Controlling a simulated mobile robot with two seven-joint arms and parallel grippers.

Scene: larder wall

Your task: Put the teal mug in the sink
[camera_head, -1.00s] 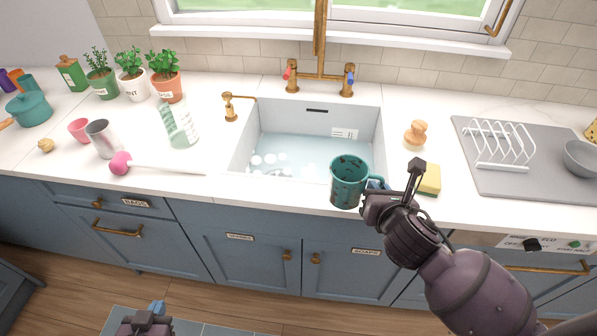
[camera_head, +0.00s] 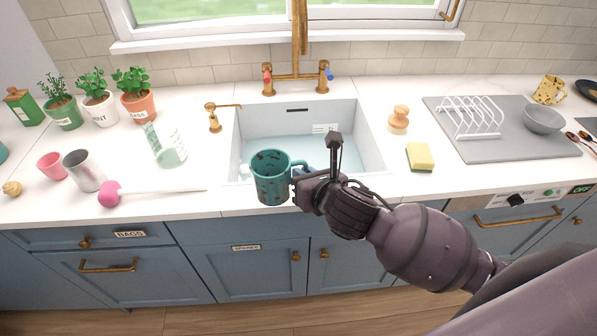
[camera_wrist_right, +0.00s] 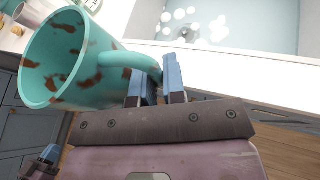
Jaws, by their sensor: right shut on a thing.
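The teal mug (camera_head: 271,184), with brown patches, is upright in the head view, in front of the sink's near edge. In the right wrist view the mug (camera_wrist_right: 60,60) is at the upper left, with its handle between the blue fingertips. My right gripper (camera_head: 302,174) is shut on that handle; its fingers also show in the wrist view (camera_wrist_right: 157,82). The white sink (camera_head: 369,140) lies just beyond the mug, partly hidden by mug and gripper. What looks like my left gripper (camera_wrist_right: 42,160) is at the wrist view's lower left, its jaws unclear.
A brass tap (camera_head: 297,75) rises behind the sink. A yellow sponge (camera_head: 420,157) and a wooden-handled brush (camera_head: 399,118) are to the right.

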